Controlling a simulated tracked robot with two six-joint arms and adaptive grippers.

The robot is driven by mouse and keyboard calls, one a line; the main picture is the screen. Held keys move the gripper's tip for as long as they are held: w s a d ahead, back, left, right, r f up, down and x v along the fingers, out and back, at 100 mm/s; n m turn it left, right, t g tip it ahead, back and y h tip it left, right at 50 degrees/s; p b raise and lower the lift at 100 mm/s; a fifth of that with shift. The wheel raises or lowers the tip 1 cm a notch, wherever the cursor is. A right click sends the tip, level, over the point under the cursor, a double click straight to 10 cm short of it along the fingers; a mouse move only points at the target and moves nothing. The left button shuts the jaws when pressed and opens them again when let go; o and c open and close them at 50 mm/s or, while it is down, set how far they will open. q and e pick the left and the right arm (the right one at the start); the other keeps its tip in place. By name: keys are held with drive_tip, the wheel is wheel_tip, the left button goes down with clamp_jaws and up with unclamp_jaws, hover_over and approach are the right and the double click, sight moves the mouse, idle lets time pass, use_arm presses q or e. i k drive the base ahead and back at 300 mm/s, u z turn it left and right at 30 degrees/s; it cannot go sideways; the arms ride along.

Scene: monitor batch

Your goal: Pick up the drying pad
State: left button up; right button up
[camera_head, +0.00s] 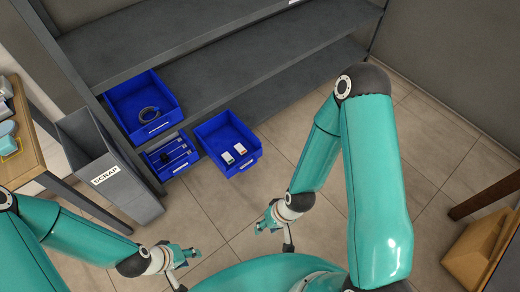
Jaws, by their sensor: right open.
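I cannot make out a drying pad for certain in the head view. A light blue item (8,131) lies on the wooden table at the left edge, partly cut off, and I cannot tell what it is. My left gripper (184,257) hangs low over the floor at the lower left, and its fingers are too small to read. My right gripper (266,219) is open and empty over the floor near the middle. Both grippers are apart from the shelves and bins.
A grey SCRAP bin (85,152) stands beside the wooden table (25,160). A cardboard box (475,250) is at right.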

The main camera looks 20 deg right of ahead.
sight(242, 151)
drive_tip(key=u, duration=0.2)
drive_tip(key=i, duration=0.15)
drive_tip(key=z, duration=1.8)
drive_tip(key=i, duration=1.1)
drive_tip(key=z, duration=1)
drive_tip(key=i, duration=0.25)
drive_tip(key=u, duration=3.65)
drive_tip(key=i, duration=0.5)
drive_tip(key=z, duration=0.15)
drive_tip(key=k, duration=0.3)
drive_tip(key=u, duration=0.05)
